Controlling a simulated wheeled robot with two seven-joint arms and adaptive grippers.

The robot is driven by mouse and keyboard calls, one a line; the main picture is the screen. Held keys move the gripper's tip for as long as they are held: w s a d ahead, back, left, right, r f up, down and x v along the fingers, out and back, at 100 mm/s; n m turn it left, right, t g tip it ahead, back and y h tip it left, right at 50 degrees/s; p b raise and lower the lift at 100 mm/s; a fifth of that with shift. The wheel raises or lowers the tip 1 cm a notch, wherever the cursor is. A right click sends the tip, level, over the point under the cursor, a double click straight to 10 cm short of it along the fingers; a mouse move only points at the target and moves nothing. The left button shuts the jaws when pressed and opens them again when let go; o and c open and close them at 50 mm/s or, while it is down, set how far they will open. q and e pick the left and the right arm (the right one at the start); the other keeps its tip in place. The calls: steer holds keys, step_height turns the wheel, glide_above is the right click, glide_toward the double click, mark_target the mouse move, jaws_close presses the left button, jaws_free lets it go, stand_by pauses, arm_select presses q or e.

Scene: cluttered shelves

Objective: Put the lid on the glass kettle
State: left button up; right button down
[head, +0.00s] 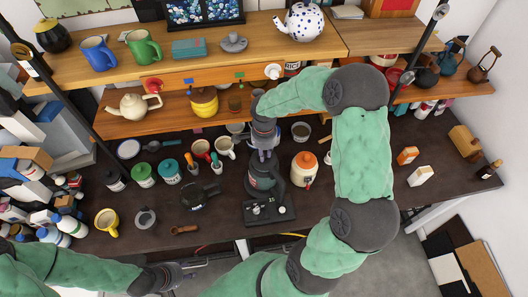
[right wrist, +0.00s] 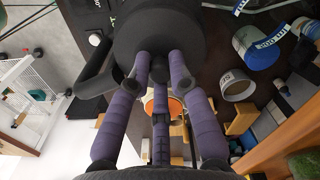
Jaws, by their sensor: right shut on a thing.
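The glass kettle (head: 264,177) is dark and stands upright on a black base (head: 270,212) at the front middle of the dark counter. My right gripper (head: 263,153) is directly above it, pointing down. In the right wrist view my right gripper (right wrist: 160,82) is shut on the knob of the dark round lid (right wrist: 158,32), which covers the kettle's top from this angle. The kettle's black handle (right wrist: 88,84) sticks out beside it. I cannot tell whether the lid touches the rim. My left gripper (head: 188,272) is open and empty, in front of the counter's edge.
Mugs (head: 201,149) and lidded jars (head: 143,174) stand left of the kettle. An orange-lidded jar (head: 304,168) stands close on its right. A black pan-like item (head: 198,196) lies to its left. Wooden shelves (head: 250,75) with a teapot (head: 133,105) rise behind.

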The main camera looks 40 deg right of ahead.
steer(key=shift+f, duration=0.15)
stand_by(0.5)
steer(key=shift+f+b, duration=0.35)
steer(key=shift+b, duration=0.1)
steer(key=shift+f+b, duration=0.7)
steer(key=shift+f, duration=0.05)
steer(key=c, duration=1.1)
jaws_free()
steer(key=shift+o, duration=0.2)
step_height(320, 180, up, 12)
